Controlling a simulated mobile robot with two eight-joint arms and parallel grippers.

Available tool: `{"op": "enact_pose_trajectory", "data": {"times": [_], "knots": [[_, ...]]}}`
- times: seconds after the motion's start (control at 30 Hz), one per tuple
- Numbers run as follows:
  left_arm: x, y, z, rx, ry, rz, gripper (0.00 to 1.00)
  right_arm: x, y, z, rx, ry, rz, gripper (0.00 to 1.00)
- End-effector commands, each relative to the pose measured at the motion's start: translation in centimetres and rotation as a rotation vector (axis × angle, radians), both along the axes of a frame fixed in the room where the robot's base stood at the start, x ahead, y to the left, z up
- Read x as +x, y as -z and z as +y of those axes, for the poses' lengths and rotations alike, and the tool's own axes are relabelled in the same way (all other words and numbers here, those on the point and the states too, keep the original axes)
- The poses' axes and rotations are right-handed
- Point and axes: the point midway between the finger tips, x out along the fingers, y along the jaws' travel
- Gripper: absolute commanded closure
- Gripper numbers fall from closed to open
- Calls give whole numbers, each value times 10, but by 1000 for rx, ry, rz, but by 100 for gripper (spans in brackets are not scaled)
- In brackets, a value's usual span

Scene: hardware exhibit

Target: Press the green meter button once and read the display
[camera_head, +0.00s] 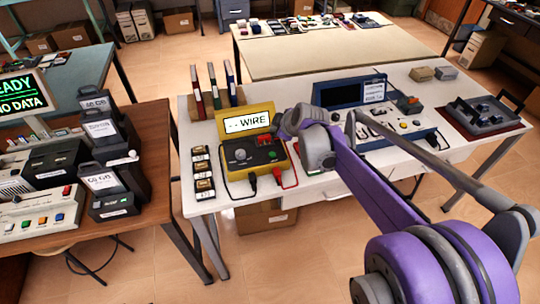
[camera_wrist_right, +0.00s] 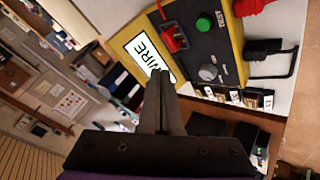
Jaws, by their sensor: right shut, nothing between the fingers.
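The yellow meter (camera_head: 235,187) stands on the white table. Its raised display (camera_head: 246,121) reads "- - WIRE"; the display also shows in the right wrist view (camera_wrist_right: 148,52), turned sideways. The green button (camera_wrist_right: 203,25) is on the dark panel beside the word TEST, near a grey knob (camera_wrist_right: 208,72) and a red part (camera_wrist_right: 174,38). My right gripper (camera_wrist_right: 160,76) is shut and empty, with its fingers in front of the display's edge in that view and apart from the green button. In the head view the right gripper (camera_head: 281,124) is by the meter's right side. My left gripper is not in view.
A blue-grey instrument (camera_head: 350,93) is to the right. A brown table (camera_head: 154,117) with devices is at left.

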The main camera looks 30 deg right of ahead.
Motion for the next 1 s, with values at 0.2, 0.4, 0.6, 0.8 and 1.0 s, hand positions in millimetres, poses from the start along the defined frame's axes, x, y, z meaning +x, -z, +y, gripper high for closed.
{"op": "enact_pose_trajectory", "data": {"times": [0.2,0.4,0.6,0.8,1.0], "knots": [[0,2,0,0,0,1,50,0,2,0,1,0,1,100],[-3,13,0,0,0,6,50,-1,15,0,1,0,2,100],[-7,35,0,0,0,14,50,-1,41,1,1,0,2,100],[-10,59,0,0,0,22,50,0,70,0,1,0,2,100],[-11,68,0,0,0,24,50,0,87,1,1,0,1,100]]}}
